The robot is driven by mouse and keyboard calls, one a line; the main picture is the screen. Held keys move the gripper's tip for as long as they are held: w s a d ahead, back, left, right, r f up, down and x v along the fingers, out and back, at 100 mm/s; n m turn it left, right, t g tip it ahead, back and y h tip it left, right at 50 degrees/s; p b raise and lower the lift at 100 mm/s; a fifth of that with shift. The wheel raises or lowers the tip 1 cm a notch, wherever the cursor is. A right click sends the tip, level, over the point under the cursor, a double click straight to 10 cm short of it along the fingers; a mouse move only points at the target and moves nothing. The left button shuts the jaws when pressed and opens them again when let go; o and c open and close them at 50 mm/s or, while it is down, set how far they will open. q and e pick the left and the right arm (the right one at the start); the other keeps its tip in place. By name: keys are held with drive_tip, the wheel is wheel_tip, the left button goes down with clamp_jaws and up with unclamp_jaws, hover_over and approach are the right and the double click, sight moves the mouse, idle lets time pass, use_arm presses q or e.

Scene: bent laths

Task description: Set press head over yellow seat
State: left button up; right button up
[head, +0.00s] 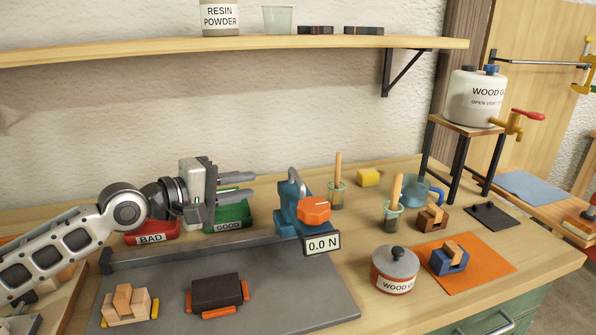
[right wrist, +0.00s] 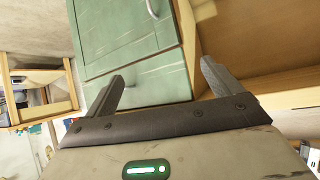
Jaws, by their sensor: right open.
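The press head (head: 290,205) is blue with an orange knob, a grey handle on top and a display reading 0.0 N. It stands at the right end of a dark rail (head: 200,250) along the back of a grey plate (head: 275,290). The yellow seat (head: 155,308) is at the plate's left, mostly hidden by a pale wooden block (head: 127,306) in it. My left gripper (head: 243,186) is open and empty, left of the press head and apart from it, fingers pointing right. My right gripper (right wrist: 163,75) is open and empty in the right wrist view, with green drawers beyond.
A dark block (head: 217,291) sits between orange stops on the plate. Red BAD (head: 150,238) and green GOOD (head: 228,226) bins stand behind the rail. A glue pot (head: 394,275), brush jars and an orange mat (head: 490,270) with a blue block lie right. A shelf (head: 230,46) hangs above.

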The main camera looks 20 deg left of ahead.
sight(297, 174)
use_arm(q)
drive_tip(key=p+x, duration=0.1)
drive_tip(key=x, duration=1.2)
drive_tip(key=shift+w+d+f+p, duration=0.1)
drive_tip(key=shift+w+d+p, duration=0.1)
drive_tip(key=shift+p, duration=0.1)
clamp_jaws()
